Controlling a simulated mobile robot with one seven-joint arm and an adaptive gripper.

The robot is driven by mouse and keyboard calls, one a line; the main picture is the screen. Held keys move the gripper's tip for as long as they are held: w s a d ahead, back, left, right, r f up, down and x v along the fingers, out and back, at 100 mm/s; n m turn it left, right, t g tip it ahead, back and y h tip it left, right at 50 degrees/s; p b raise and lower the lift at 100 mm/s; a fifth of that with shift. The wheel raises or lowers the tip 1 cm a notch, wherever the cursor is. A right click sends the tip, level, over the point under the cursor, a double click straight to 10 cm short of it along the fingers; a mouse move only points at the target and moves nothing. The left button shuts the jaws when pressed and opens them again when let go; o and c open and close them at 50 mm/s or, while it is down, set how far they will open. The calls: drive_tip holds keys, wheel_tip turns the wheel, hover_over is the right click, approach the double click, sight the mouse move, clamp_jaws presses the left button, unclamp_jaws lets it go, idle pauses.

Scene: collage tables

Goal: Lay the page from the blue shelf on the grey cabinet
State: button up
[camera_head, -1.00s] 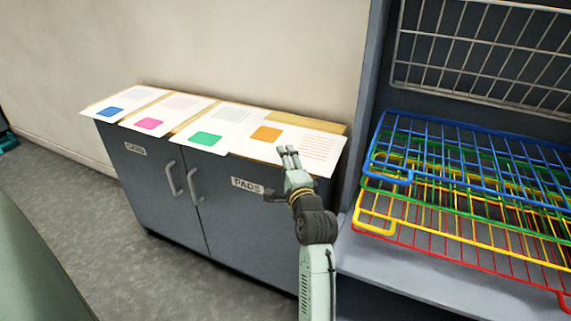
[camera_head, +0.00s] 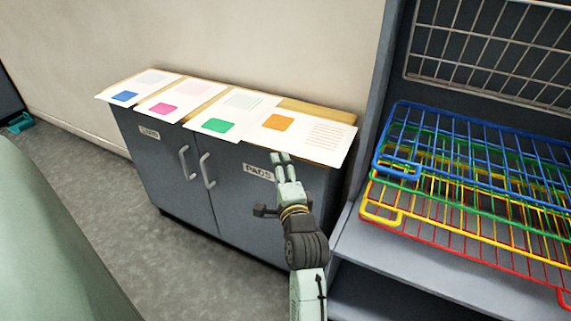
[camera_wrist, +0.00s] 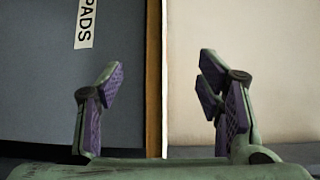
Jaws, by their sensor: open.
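The grey cabinet (camera_head: 232,200) stands at centre left with several white pages on its wooden top. The rightmost page (camera_head: 328,134), with an orange square and lines of text, lies flat and overhangs the front edge slightly. My gripper (camera_head: 281,157) is open and empty, just in front of that edge below this page, apart from it as far as I can tell.
Pages with blue (camera_head: 124,96), pink (camera_head: 163,109) and green (camera_head: 217,125) squares lie to the left on the cabinet. Green, yellow and red racks (camera_head: 382,213) sit below the blue one. Open floor lies before the cabinet.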

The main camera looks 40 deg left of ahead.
drive_tip(key=s+r+p, duration=0.2)
drive_tip(key=r+p, duration=0.1)
drive_tip(key=s+r+p, duration=0.1)
drive_tip(key=r+p, duration=0.1)
drive_tip(key=shift+d, duration=0.35)
idle(1.7)
